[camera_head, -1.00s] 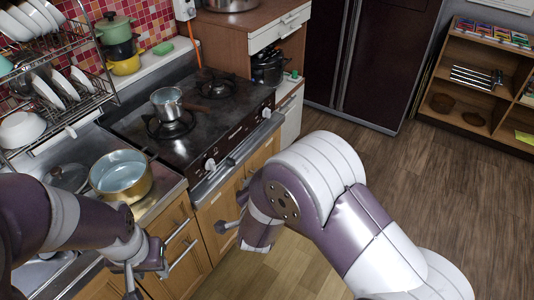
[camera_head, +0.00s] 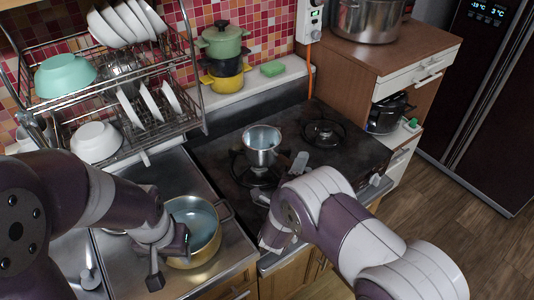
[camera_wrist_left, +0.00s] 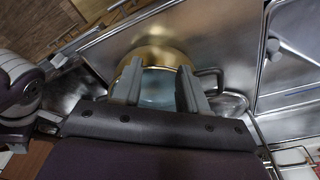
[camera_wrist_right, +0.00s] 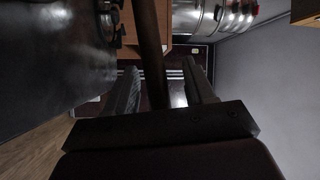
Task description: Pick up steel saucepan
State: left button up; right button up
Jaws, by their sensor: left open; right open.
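The steel saucepan (camera_head: 262,145) stands upright on the left burner of the black stovetop in the head view. My right gripper (camera_head: 281,181) is open beside it, at its lower right, close to the handle side. In the right wrist view a brown bar runs down between the open fingers (camera_wrist_right: 160,90); I cannot tell whether it is the saucepan's handle. My left gripper (camera_head: 168,265) is open at the left side of a brass-coloured pot. In the left wrist view its fingers (camera_wrist_left: 160,88) are in front of that pot (camera_wrist_left: 155,57), with nothing visibly held.
The brass pot (camera_head: 207,249) stands on the steel counter by the sink. A dish rack (camera_head: 110,95) with plates and bowls is at the left. Stacked coloured pots (camera_head: 224,65) and a green sponge (camera_head: 272,69) sit on the back ledge. A large stockpot (camera_head: 368,20) is on the cabinet.

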jog(key=shift+w+d+f, duration=0.1)
jog(key=shift+w+f, duration=0.1)
jog(key=shift+w, duration=0.3)
jog(key=shift+s+r, duration=0.15)
jog(key=shift+s, duration=0.1)
jog(key=c, duration=0.6)
grip_shut()
jog(key=shift+w, duration=0.1)
